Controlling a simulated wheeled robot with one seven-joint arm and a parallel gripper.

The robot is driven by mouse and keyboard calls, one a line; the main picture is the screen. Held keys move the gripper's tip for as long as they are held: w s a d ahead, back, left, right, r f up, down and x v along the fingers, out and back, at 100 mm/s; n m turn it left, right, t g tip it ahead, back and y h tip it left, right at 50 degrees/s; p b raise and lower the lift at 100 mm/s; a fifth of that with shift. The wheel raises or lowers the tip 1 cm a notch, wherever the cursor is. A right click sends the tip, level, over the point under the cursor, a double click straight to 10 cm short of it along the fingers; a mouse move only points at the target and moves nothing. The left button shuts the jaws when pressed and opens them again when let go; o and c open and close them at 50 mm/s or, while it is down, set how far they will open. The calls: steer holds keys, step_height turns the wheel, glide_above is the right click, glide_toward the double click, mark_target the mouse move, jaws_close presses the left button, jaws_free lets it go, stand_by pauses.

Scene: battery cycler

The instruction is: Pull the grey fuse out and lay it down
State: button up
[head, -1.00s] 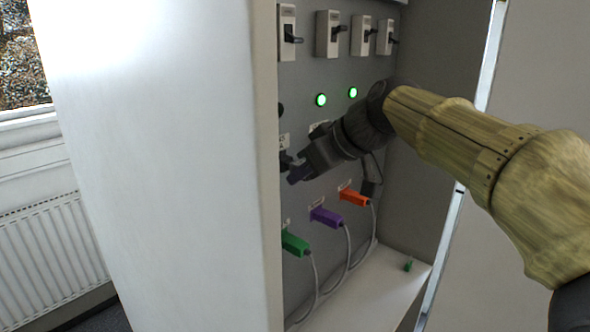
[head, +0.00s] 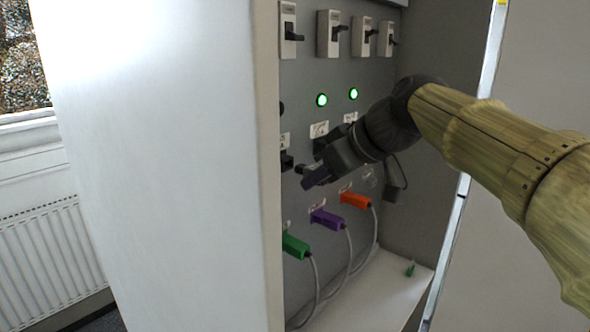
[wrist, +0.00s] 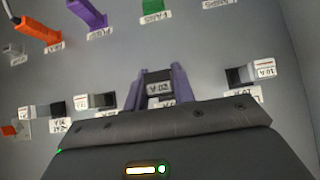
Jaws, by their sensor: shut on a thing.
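My gripper (head: 314,176) has purple fingers and is close in front of the grey panel, below the green lamps. In the wrist view the gripper (wrist: 158,88) is shut on the grey fuse (wrist: 158,87), which sits between the fingers with a rating label facing me. In the head view the fuse is mostly hidden by the gripper. I cannot tell how far it stands out from its holder. Other fuse holders stand in the same row, one on the right (wrist: 243,76) and one on the left (wrist: 98,101).
Green (head: 295,245), purple (head: 326,218) and orange (head: 354,198) plugs with hanging cables are below my gripper. Switches (head: 328,34) line the top. The white cabinet floor (head: 385,290) is mostly clear, with a small green object (head: 410,269). The cabinet's side wall (head: 160,170) stands left.

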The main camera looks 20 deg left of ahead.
steer(key=shift+s+d+b, duration=0.25)
steer(key=shift+d+b, duration=0.05)
steer(key=shift+d, duration=0.3)
steer(key=shift+w+f, duration=0.1)
stand_by(0.4)
steer(key=w+d+f+m+t+h+p, duration=0.1)
steer(key=w+d+f+m+t, duration=0.2)
steer(key=w+f, duration=0.5)
steer(key=w+d+f+m+h, duration=0.2)
steer(key=w+d+f, duration=0.3)
steer(key=f, duration=0.6)
steer(key=w+d+f+m+t+h+p, duration=0.1)
steer(key=w+d+f+m+t, duration=0.25)
steer(key=f, duration=0.65)
steer(key=s+d+f+m+h, duration=0.1)
steer(key=s+d+f, duration=0.2)
steer(key=d+f, duration=0.2)
steer(key=s+d+f+m+h+p, duration=0.1)
steer(key=d+f, duration=0.4)
steer(key=f, duration=0.5)
steer(key=s+d+f+m+h+p, duration=0.1)
steer(key=s+d+f+m+h, duration=0.1)
steer(key=s+d+f, duration=0.3)
step_height(320, 180, down, 3)
steer(key=shift+s+d+f+m+g+h, duration=0.15)
steer(key=shift+s+d+m+g+h, duration=0.25)
steer(key=shift+m, duration=0.15)
